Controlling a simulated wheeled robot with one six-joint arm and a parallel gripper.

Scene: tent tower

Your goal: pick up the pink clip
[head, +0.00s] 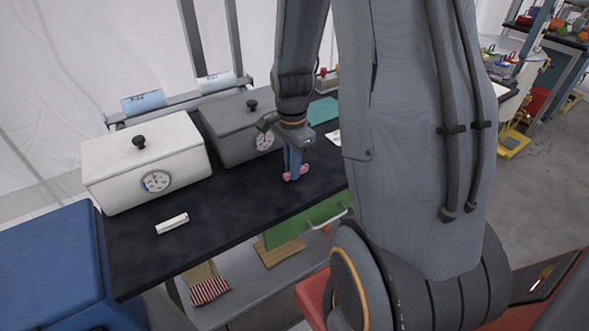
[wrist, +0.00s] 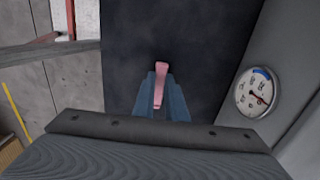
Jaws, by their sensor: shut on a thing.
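The pink clip (head: 295,173) is between the fingertips of my gripper (head: 294,170), just above or on the black tabletop (head: 240,205); I cannot tell which. In the head view the ends of the clip show on both sides of the fingers.
A grey lidded box (head: 228,135) with a dial stands behind my gripper. A white lidded box (head: 145,165) with a dial stands at the left. A white cylinder (head: 172,223) lies near the front edge. A green drawer (head: 305,222) hangs open below. The tabletop between is clear.

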